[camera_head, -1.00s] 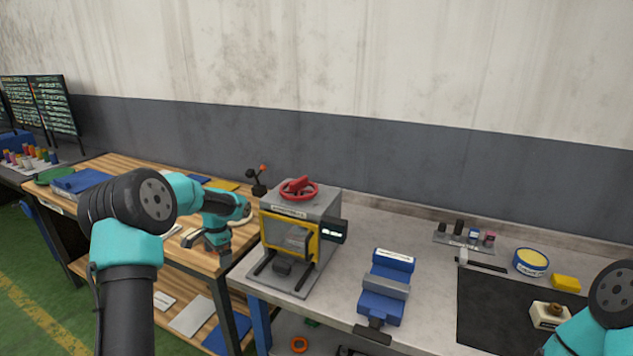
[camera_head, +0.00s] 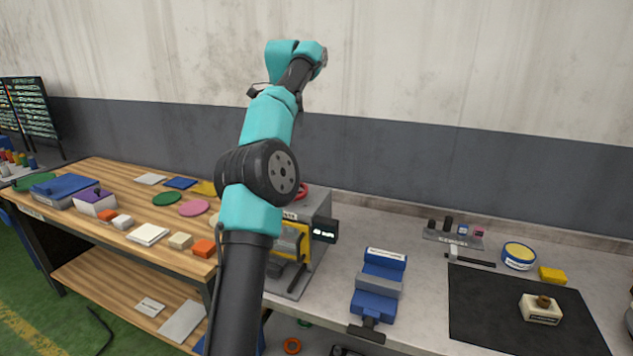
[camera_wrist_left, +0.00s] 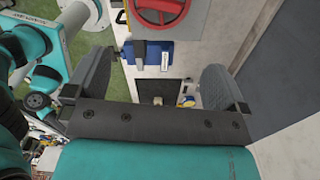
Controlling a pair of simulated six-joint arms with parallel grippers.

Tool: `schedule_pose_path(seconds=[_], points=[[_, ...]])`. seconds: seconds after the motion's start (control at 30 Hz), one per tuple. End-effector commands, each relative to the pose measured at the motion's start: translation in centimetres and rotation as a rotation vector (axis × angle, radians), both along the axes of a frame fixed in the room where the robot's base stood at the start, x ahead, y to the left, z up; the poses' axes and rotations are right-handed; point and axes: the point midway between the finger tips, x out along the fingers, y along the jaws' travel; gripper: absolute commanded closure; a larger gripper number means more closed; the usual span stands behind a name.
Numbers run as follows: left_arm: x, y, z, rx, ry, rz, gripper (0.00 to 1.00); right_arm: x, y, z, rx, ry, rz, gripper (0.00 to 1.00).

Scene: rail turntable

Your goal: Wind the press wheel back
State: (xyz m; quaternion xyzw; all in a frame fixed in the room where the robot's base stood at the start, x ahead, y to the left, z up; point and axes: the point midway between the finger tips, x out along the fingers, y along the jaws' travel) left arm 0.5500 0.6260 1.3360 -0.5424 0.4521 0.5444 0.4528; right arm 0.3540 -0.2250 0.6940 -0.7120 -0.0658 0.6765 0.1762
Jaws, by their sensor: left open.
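The grey press (camera_head: 317,210) stands on the bench in the head view, with its upper left hidden behind my left arm. Only the right edge of its red wheel (camera_head: 303,191) shows beside the arm. In the left wrist view the red wheel (camera_wrist_left: 160,9) is cut off by the top edge, above the grip opening. My left gripper (camera_wrist_left: 158,72) is open, its two dark fingers spread wide with nothing held between them. It is apart from the wheel. In the head view the raised left wrist is above the press, and the fingers cannot be made out.
A blue vise (camera_head: 379,286) stands right of the press. A black mat (camera_head: 500,310) bears a small cream block (camera_head: 541,310). A hammer (camera_head: 470,260), a blue-yellow tin (camera_head: 519,256) and a yellow block (camera_head: 552,275) lie behind. The wooden table (camera_head: 130,205) at left holds several small items.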

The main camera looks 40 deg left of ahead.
Motion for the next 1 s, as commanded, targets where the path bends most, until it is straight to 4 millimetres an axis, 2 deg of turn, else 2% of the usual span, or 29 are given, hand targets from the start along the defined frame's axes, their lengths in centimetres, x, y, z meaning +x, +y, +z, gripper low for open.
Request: schedule_pose_path(seconds=[0.57,1.0], points=[[-0.1,0.0,-0.2,-0.002,-0.001,-0.013,0.00,0.0,0.0,0.0,0.000,0.000,0.000,0.47],[-0.2,0.0,-2.9,-0.002,0.001,-0.012,0.00,0.0,0.0,0.0,0.000,0.000,0.000,0.47]])
